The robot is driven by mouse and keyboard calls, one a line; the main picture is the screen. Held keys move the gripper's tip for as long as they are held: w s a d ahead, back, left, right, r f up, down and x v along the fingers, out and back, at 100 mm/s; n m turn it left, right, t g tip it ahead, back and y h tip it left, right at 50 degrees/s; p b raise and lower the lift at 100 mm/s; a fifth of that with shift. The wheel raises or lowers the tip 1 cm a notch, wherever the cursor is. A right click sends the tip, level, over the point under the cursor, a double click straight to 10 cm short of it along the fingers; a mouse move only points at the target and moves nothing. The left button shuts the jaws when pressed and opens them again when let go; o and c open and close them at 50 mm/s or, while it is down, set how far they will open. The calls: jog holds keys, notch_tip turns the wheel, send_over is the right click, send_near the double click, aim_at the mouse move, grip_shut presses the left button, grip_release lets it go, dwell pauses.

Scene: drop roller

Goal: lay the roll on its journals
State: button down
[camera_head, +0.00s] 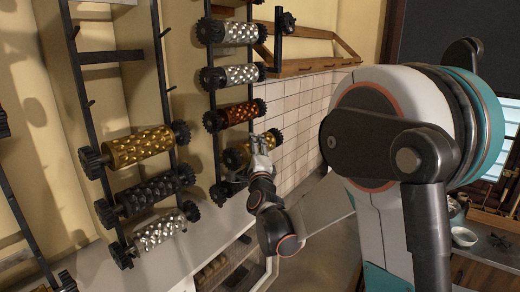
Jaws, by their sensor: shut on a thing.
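A gold embossed roll (237,157) with black toothed ends is at the lower part of the right-hand dark rack (213,100). My gripper (262,145) is at this roll's right half and is shut on it. The fingers and the rack hide part of the roll. I cannot tell whether its ends touch the rack's journals. Below it, a dark toothed end (221,192) shows beside the rack, partly hidden by my wrist.
Above are a copper roll (240,113) and silver rolls (241,74). The left rack (88,110) carries gold (140,147), black (150,195) and silver (160,231) rolls. A wooden shelf (315,64) is at upper right. A pale counter (205,245) lies below.

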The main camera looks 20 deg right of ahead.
jog(key=w+a+f, duration=0.2)
jog(key=w+a, duration=0.2)
jog(key=w, duration=0.1)
jog(key=shift+w, duration=0.35)
dwell(0.6)
jog(key=shift+a+f, duration=0.1)
jog(key=c, duration=0.8)
grip_release()
jog(key=shift+s, duration=0.1)
jog(key=shift+f, duration=0.1)
jog(key=v, duration=1.2)
